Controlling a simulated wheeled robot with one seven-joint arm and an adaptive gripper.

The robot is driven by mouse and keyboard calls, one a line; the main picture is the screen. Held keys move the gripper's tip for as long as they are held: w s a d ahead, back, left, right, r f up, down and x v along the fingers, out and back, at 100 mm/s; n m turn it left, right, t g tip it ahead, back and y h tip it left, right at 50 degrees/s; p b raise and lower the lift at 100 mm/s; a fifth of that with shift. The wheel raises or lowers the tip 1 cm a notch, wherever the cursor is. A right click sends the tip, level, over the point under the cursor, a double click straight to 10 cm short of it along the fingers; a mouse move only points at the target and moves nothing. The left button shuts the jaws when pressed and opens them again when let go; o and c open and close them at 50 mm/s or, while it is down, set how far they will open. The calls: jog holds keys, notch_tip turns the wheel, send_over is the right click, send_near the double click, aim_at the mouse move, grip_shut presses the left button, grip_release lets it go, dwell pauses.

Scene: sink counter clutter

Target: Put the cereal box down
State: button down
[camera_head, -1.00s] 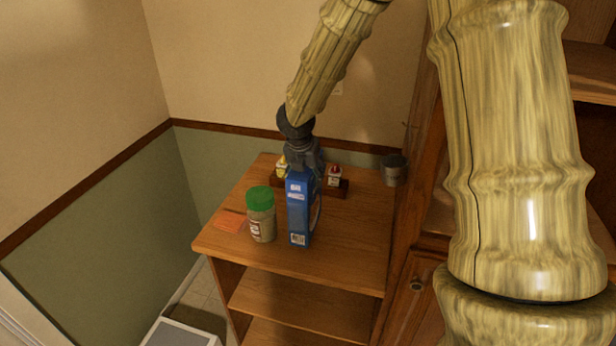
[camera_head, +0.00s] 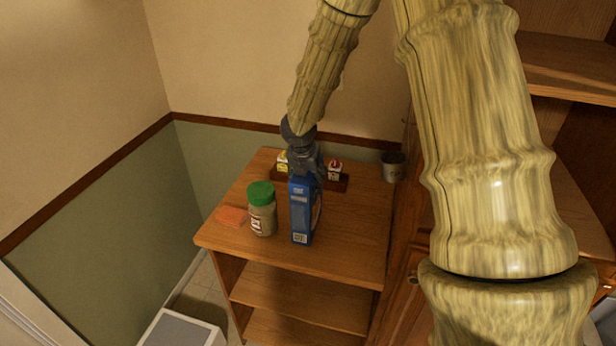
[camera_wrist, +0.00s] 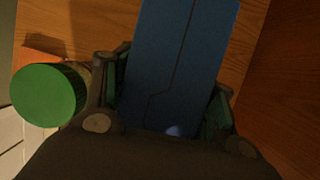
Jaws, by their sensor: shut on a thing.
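The cereal box (camera_head: 301,212) is blue and narrow, and stands upright at the wooden shelf unit's top (camera_head: 355,235), right of a green-lidded jar. Its lower end looks to be at the wood surface; I cannot tell whether it touches. My gripper (camera_head: 303,172) is above it, pointing down, shut on its upper end. In the wrist view the box's blue top (camera_wrist: 178,60) lies between my two fingers (camera_wrist: 165,95), one on each side. The box hides part of the wood behind it.
The jar (camera_head: 262,212) stands close left of the box, with an orange flat item (camera_head: 232,216) beside it. A dark rack with small shakers (camera_head: 334,170) is behind. A metal cup (camera_head: 392,166) is at the back right. Wood is clear to the right front.

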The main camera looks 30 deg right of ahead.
jog(key=shift+c, duration=2.1)
grip_release()
